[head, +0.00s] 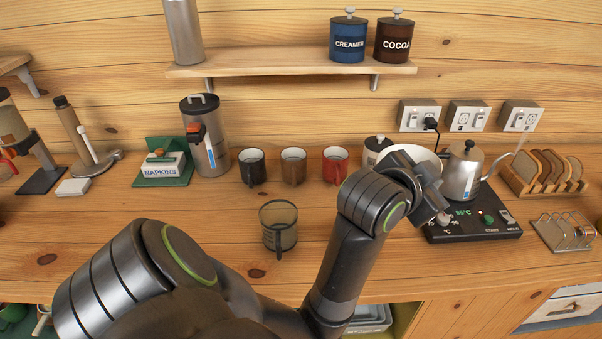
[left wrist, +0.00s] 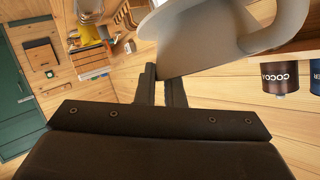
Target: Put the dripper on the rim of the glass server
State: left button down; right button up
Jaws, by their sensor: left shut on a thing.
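The white dripper (head: 412,152) shows only in part in the head view, behind my left wrist and in front of the kettle area. In the left wrist view the dripper (left wrist: 200,42) fills the top middle, with its looped handle to the right. My left gripper (left wrist: 166,78) is shut on the dripper and holds it above the counter. My own wrist hides the fingers in the head view. My right gripper is not in view.
Black, brown and red mugs (head: 293,167) stand in a row behind the server. A toast rack (head: 564,231) is at far right. The counter around the server is clear.

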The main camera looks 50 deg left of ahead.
aim_at(277, 213)
jog(key=k+j+z, duration=0.6)
jog(key=k+j, duration=0.35)
jog(key=k, duration=0.2)
